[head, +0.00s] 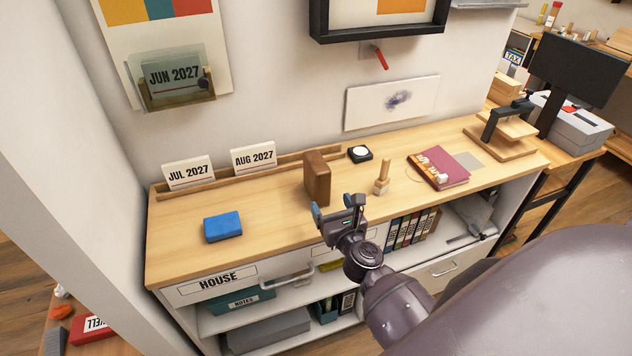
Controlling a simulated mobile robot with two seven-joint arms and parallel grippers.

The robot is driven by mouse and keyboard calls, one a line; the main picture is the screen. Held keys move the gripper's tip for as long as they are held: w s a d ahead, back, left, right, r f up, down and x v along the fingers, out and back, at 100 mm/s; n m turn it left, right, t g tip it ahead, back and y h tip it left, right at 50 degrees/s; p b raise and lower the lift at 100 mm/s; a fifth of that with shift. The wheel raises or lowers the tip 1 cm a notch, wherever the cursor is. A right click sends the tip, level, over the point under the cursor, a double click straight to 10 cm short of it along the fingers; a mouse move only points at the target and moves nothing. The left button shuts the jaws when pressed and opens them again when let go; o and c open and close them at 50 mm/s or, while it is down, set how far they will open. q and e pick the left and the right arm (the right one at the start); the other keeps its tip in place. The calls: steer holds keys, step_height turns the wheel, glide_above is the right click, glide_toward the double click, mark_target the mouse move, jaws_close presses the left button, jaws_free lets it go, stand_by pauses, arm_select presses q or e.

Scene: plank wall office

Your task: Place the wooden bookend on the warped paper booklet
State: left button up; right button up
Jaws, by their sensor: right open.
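The wooden bookend (317,180), a dark brown block with rounded edges, stands upright on the wooden counter, left of its middle. The booklet (446,164) has a maroon cover with an orange and white patterned strip and lies flat-looking on the counter to the right; I cannot make out its warp. My right gripper (335,209) is open and empty near the counter's front edge. In the picture it is just below and right of the bookend, apart from it. My left gripper is not in view.
The counter (265,216) holds a blue block (223,227), a wooden peg-like stamp (382,175), a black round-topped item (360,153) and a press-like stand (505,135). Month cards (254,158) stand in a rail at the back.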

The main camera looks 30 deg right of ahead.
mark_target(319, 176)
steer(key=x, duration=1)
steer(key=shift+w+d, duration=0.25)
steer(key=shift+d, duration=0.2)
steer(key=c, duration=1.4)
steer(key=shift+r, duration=0.15)
jaws_close()
steer(key=shift+r, duration=0.1)
